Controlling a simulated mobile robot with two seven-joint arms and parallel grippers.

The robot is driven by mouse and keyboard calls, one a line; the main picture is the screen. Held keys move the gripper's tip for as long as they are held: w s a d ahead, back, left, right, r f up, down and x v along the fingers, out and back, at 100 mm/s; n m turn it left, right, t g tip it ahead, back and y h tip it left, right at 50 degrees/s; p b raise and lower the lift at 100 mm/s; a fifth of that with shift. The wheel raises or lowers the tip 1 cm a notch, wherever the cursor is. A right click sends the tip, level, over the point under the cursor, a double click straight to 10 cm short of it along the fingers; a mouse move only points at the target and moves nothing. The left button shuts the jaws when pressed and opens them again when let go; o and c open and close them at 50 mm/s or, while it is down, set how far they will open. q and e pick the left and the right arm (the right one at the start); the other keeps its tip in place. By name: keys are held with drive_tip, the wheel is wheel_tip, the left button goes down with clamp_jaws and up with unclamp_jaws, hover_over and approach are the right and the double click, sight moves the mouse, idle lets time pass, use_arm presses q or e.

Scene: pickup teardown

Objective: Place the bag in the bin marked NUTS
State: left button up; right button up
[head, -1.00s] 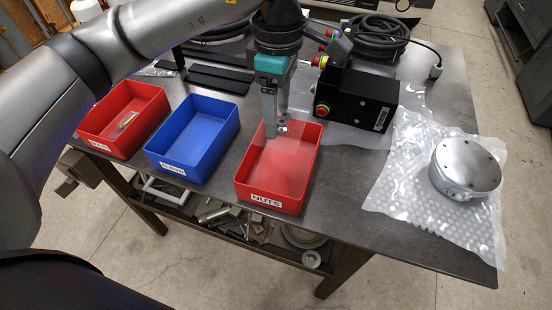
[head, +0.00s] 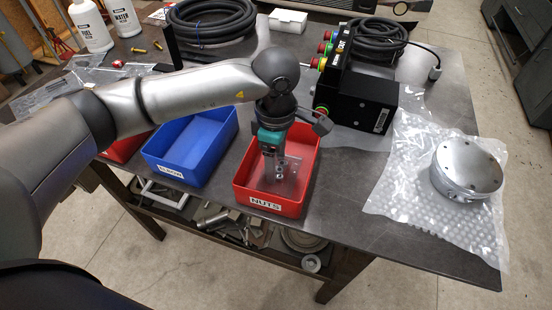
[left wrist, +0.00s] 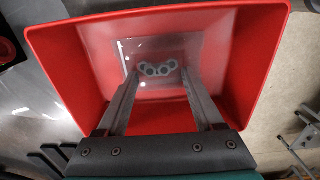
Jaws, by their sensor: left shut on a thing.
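The bag (head: 291,181) is small and clear, and it shows in the left wrist view (left wrist: 150,50) with several metal nuts inside. My left gripper (head: 276,174) points down into the red bin marked NUTS (head: 307,168). It is shut on the bag, which hangs within the bin's walls. In the left wrist view the bin's walls (left wrist: 255,60) surround the bag and the fingers (left wrist: 158,74). I cannot tell whether the bag touches the floor of the bin. My right gripper is not in view.
A blue bin (head: 192,150) stands left of the NUTS bin. Another red bin (head: 122,150) is mostly hidden behind my left arm. A black box with coloured buttons (head: 358,98) is behind right. A round metal part (head: 467,165) lies on bubble wrap (head: 400,200) at the right.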

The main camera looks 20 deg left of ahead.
use_arm(q)
drive_tip(key=shift+f, duration=0.1)
drive_tip(key=o, duration=1.4)
wheel_tip(320, 180, up, 12)
drive_tip(key=shift+r+p, duration=0.15)
drive_tip(key=shift+p, duration=0.15)
